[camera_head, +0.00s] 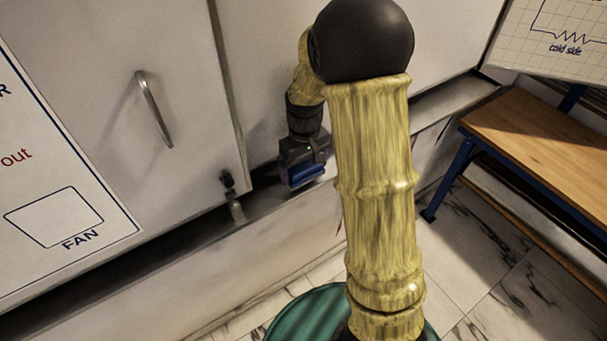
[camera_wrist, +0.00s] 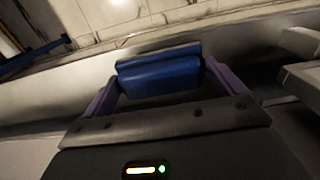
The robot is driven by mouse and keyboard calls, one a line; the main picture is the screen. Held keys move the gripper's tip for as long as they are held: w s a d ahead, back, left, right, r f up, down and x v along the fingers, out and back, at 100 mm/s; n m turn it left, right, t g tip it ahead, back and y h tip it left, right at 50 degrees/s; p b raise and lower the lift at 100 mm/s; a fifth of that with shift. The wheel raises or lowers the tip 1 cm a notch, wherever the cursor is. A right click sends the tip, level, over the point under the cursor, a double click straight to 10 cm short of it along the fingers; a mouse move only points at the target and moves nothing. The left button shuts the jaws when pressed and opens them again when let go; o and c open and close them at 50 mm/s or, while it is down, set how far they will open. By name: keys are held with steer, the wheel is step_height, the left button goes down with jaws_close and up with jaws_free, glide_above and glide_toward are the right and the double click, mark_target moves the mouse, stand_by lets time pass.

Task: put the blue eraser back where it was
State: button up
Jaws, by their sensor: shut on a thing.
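The blue eraser (camera_head: 304,174) is a dark blue block held in my gripper (camera_head: 301,172) beside the white panel, over the grey ledge. In the wrist view the blue eraser (camera_wrist: 160,74) lies crosswise between the two purple fingers of my gripper (camera_wrist: 159,82), which are shut on it. Whether its underside touches the ledge cannot be told. My forearm stands in front and hides part of the wall and ledge to the right.
A narrow grey ledge (camera_head: 180,240) runs along the foot of the white panel. A small dark-topped object (camera_head: 233,198) stands left of my gripper. The panel has a metal handle (camera_head: 154,109). A wooden bench (camera_head: 540,135) stands at the right.

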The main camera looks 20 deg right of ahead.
mark_target(304, 175)
step_height(304, 175, down, 4)
steer(key=shift+a+r+p, duration=0.1)
steer(key=shift+r+p, duration=0.15)
steer(key=shift+p, duration=0.15)
steer(key=shift+c, duration=0.4)
steer(key=o, duration=0.6)
steer(key=shift+r, duration=0.15)
step_height(304, 175, up, 12)
steer(key=shift+f+b, duration=0.1)
steer(key=shift+b, duration=1)
steer(key=s+f+m+t, duration=0.1)
steer(key=s+f, duration=0.1)
steer(key=s, duration=0.5)
steer(key=s+f+m+t, duration=0.1)
steer(key=s+f+m, duration=0.1)
steer(key=s, duration=0.5)
steer(key=shift+s+f+m+t, duration=0.15)
steer(key=shift+f+m+t, duration=0.15)
steer(key=shift+f, duration=0.45)
